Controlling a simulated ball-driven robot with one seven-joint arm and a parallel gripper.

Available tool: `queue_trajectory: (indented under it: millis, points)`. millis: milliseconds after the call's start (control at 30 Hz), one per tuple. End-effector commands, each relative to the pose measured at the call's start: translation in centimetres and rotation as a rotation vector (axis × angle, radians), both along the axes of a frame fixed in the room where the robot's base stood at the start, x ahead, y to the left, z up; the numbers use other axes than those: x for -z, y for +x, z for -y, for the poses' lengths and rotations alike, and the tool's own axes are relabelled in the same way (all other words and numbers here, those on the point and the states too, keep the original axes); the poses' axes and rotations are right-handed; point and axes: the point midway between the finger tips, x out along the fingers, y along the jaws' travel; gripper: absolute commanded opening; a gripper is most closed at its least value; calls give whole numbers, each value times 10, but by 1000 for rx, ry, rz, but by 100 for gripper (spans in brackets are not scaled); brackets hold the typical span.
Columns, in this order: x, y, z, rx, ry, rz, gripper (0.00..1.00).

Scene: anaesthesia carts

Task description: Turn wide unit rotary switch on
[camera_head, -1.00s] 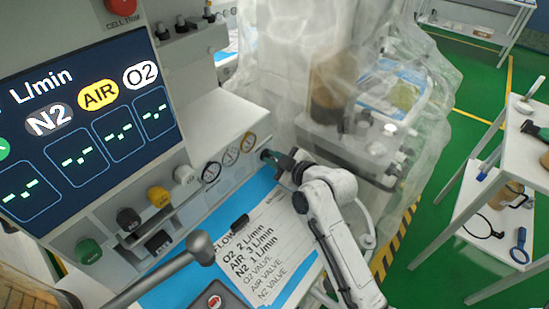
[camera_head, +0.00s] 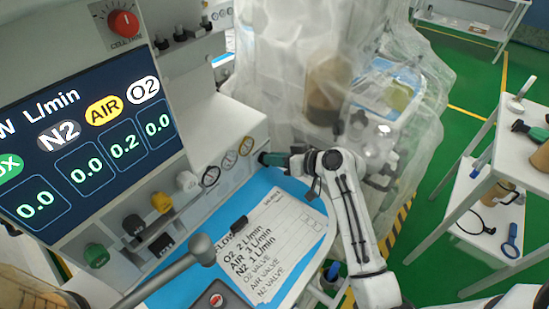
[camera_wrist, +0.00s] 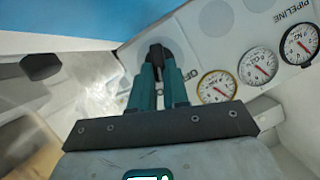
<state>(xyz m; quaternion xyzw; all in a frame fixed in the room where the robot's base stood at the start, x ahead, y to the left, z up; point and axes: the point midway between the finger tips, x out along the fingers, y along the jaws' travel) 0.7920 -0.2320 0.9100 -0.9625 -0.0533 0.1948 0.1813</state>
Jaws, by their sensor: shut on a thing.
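The black rotary switch (camera_wrist: 157,53) sits on the white panel of the wide unit, beside a partly hidden label that seems to read OFF. My gripper (camera_wrist: 158,72) is shut on this switch with its green fingers, seen from behind in the wrist view. In the head view my gripper (camera_head: 272,159) is at the right end of the panel, and the switch is mostly hidden by the fingers. The unit's screen (camera_head: 85,140) is lit and shows numbers such as 0.0 and 0.2 under N2, AIR and O2.
Three round gauges (camera_wrist: 258,66) sit right of the switch. Green, black, yellow and white knobs (camera_head: 162,202) line the panel at the left. A paper sheet (camera_head: 275,245) lies on the blue worktop (camera_head: 183,283). A plastic-draped unit (camera_head: 300,70) stands behind; a white cart is at right.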

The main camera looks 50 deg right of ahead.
Motion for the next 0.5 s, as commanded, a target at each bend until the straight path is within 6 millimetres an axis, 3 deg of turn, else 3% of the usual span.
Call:
queue_trajectory:
  millis: [500]
  points:
    - [2, 1, 3, -1, 233, -8, 0]
